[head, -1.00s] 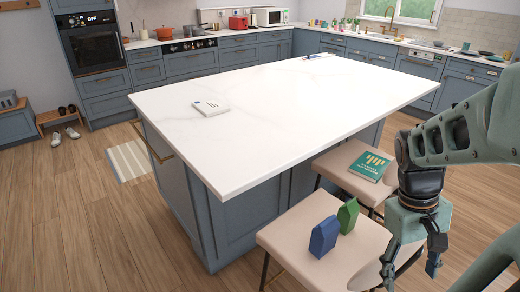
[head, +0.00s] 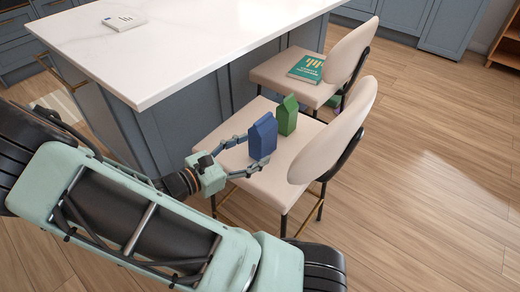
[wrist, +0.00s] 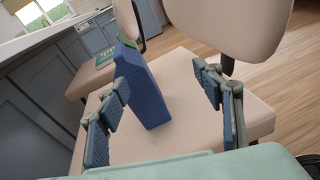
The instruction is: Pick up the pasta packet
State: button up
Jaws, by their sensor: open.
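A blue packet (head: 262,137) stands upright on the seat of the near chair. A green packet (head: 288,115) stands just behind it. I cannot read a label on either, so I cannot tell which is the pasta packet. My gripper (head: 248,152) is open at seat height, its fingers on either side of the blue packet. In the wrist view the blue packet (wrist: 145,92) is between the fingers of my gripper (wrist: 164,82), close to the left finger, with a gap to the right one. Whether the left finger touches it is unclear. The green packet (wrist: 127,41) is mostly hidden behind it.
The near chair's seat (head: 270,187) has a curved backrest (head: 335,125) to the right of the packets. A second chair behind holds a green book (head: 306,68). The white island top (head: 180,45) overhangs at left. Open floor lies at right.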

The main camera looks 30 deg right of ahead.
aim_at(254, 141)
jog(key=w+a+f+n+t, duration=0.1)
jog(key=w+f+n+t+b, duration=0.1)
jog(key=w+n+t, duration=0.1)
jog(key=shift+a+f+h+b, duration=0.3)
jog(key=shift+a+h, duration=0.05)
jog(key=shift+h, duration=0.05)
jog(key=shift+w+d+n, duration=0.15)
jog(key=shift+d+n, duration=0.1)
jog(key=shift+n, duration=0.05)
jog(key=b+x, duration=0.1)
jog(key=x, duration=0.5)
jog(key=shift+b, duration=0.3)
jog(key=x, duration=0.1)
jog(key=b+x, duration=0.1)
jog(key=x, duration=0.2)
jog(key=shift+w+r, duration=0.15)
jog(key=shift+r, duration=0.1)
jog(key=shift+r, duration=0.1)
grip_shut()
